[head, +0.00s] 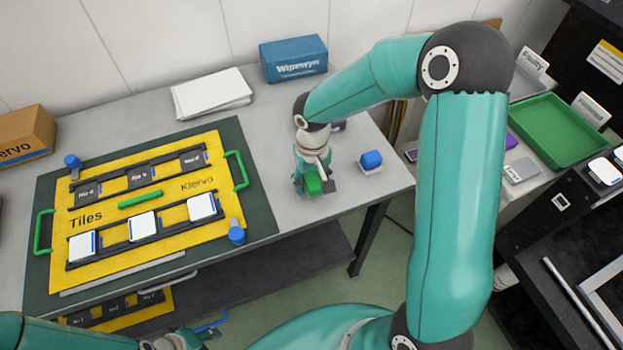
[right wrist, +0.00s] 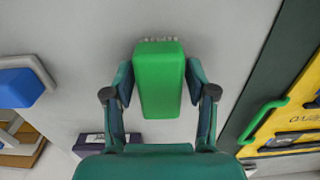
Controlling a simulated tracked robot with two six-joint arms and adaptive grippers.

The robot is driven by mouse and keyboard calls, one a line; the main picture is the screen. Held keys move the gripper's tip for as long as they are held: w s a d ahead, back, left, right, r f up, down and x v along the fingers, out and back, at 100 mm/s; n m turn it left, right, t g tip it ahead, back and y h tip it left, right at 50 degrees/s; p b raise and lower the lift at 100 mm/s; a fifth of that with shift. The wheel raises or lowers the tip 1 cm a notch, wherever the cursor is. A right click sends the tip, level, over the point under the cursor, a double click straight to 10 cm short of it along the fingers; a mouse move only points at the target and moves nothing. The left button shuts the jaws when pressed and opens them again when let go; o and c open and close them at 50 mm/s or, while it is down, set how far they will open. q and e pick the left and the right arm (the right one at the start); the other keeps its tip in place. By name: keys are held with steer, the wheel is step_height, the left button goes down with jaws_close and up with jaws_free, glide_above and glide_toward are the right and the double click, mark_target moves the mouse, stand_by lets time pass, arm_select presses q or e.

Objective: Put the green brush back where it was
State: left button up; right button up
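The green brush (head: 313,183) is a small green block at the right part of the grey table, below my right gripper (head: 314,172). In the right wrist view the green brush (right wrist: 160,78) sits between the two fingers of my right gripper (right wrist: 160,80), which appear to press on its sides. Pale bristles show at its far end. I cannot tell whether it touches the table. A blue brush (head: 371,160) stands on a white base to the right; it also shows in the right wrist view (right wrist: 22,87). My left arm enters at the bottom left, its fingers not clear.
A yellow Tiles board (head: 105,205) on a dark green mat (head: 258,205) lies to the left. A dark purple object (head: 338,126) is partly behind my right arm. A blue box (head: 293,60) and white paper (head: 212,93) lie at the back. A green tray (head: 556,130) stands right.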

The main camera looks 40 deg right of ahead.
mark_target(312, 177)
stand_by(0.3)
step_height(312, 177, up, 12)
stand_by(0.6)
stand_by(0.4)
